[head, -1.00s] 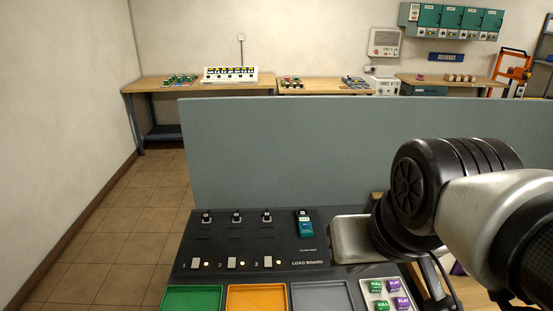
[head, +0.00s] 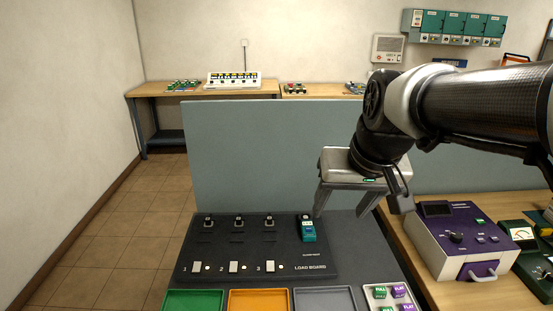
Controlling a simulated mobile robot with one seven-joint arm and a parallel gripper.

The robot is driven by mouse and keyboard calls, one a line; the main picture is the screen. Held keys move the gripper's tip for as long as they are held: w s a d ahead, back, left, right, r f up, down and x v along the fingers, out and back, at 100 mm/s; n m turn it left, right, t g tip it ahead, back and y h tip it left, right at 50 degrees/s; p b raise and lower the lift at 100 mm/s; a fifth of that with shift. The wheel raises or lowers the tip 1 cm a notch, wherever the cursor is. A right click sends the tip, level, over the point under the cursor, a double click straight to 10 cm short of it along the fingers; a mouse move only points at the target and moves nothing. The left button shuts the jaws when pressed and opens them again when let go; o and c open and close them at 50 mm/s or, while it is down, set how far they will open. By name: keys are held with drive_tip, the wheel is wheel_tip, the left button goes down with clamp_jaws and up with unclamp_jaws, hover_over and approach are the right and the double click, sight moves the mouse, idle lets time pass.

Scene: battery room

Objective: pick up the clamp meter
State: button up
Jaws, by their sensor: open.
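The clamp meter (head: 308,231), a small teal device with a dark top end, lies at the right end of the black load board (head: 222,247). My gripper (head: 340,213) is open and empty, its two fingers pointing down. In the picture it is just right of the clamp meter, with the left fingertip close to the meter's upper right edge. I cannot tell how high the fingers are above the board. The meter is in plain view.
Green (head: 194,300), orange (head: 258,300) and grey (head: 324,300) trays line the front, beside a holder of green and purple blocks (head: 390,297). A purple-and-white instrument (head: 462,240) stands at right. A grey-green partition (head: 255,155) rises behind the board.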

drive_tip(key=w+f, duration=0.4)
drive_tip(key=w, duration=0.5)
drive_tip(key=b, duration=0.3)
approach(308, 226)
drive_tip(key=f, duration=0.1)
drive_tip(key=w, duration=0.1)
drive_tip(key=w+f, duration=0.1)
drive_tip(key=shift+a+f+g+h+p, duration=0.3)
drive_tip(key=shift+a+f+g+h, duration=0.05)
drive_tip(key=shift+f+g+h, duration=0.05)
drive_tip(key=shift+p+x, duration=0.3)
drive_tip(key=shift+x, duration=2.55)
drive_tip(key=shift+r, duration=0.1)
drive_tip(key=c, duration=1.3)
